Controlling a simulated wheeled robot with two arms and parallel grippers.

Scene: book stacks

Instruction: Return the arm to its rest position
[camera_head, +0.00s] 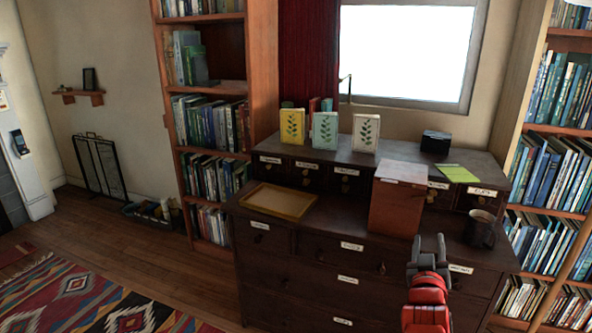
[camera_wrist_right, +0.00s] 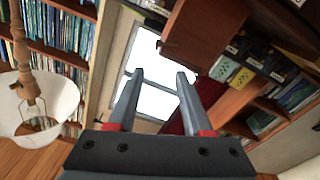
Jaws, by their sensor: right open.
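My right gripper (camera_head: 428,245) is in front of the dark wooden dresser (camera_head: 300,247), at its right part, with its red arm coming up from the bottom edge. In the right wrist view the gripper's two fingers (camera_wrist_right: 159,75) stand apart with nothing between them. The bright window and the dresser show beyond them, tilted. My left gripper is not in either view.
On the dresser stand three books with leaf covers (camera_head: 325,131), a brown box (camera_head: 397,200), a yellow tray (camera_head: 278,201), a dark mug (camera_head: 481,229) and a small black box (camera_head: 436,142). Bookcases (camera_head: 206,120) flank it. A lamp (camera_wrist_right: 40,105) shows in the wrist view.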

